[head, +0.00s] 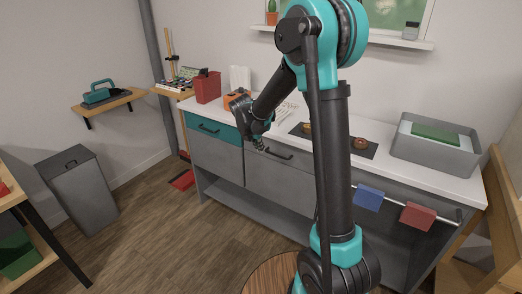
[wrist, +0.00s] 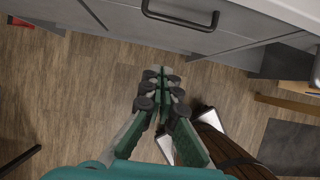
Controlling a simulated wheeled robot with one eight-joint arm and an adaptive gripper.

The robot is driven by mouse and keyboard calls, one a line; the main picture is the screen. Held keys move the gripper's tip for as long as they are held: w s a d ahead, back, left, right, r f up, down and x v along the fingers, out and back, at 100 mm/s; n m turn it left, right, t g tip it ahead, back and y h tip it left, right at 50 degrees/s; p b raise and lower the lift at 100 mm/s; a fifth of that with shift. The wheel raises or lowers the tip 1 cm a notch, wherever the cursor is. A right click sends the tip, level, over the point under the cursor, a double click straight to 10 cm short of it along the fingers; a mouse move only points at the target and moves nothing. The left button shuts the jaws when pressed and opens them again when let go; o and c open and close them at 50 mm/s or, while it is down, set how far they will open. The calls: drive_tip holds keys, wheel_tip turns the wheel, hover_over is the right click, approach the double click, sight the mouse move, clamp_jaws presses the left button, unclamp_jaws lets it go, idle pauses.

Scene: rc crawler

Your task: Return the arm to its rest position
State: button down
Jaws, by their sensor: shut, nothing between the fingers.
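My gripper (head: 258,142) hangs in front of the drawer fronts of the workbench, just below the front edge of its top. In the wrist view my gripper (wrist: 163,78) points down at the wood floor, its green fingers shut together with nothing between them. My teal and black arm (head: 334,160) rises from the base at the lower middle, bends at the top and reaches down to the left. It hides part of the workbench.
The workbench (head: 467,187) has a teal drawer (head: 212,131) and a grey drawer (head: 283,156); a drawer handle (wrist: 180,17) shows close by in the wrist view. A grey bin (head: 421,150) stands on top. A trash can (head: 80,190) stands left.

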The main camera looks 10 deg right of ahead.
drive_tip(key=s+d+f+m+y, duration=0.1)
drive_tip(key=s+d+m, duration=0.2)
drive_tip(key=s+m, duration=0.6)
drive_tip(key=s+d+f+m+y, duration=0.1)
drive_tip(key=s+d+m, duration=0.3)
drive_tip(key=s+m, duration=0.6)
drive_tip(key=s+d+f+m+y, duration=0.1)
drive_tip(key=s+d+m, duration=0.2)
drive_tip(key=s+m, duration=0.6)
drive_tip(key=shift+s+d, duration=0.35)
drive_tip(key=shift+s, duration=1.15)
drive_tip(key=shift+f, duration=0.1)
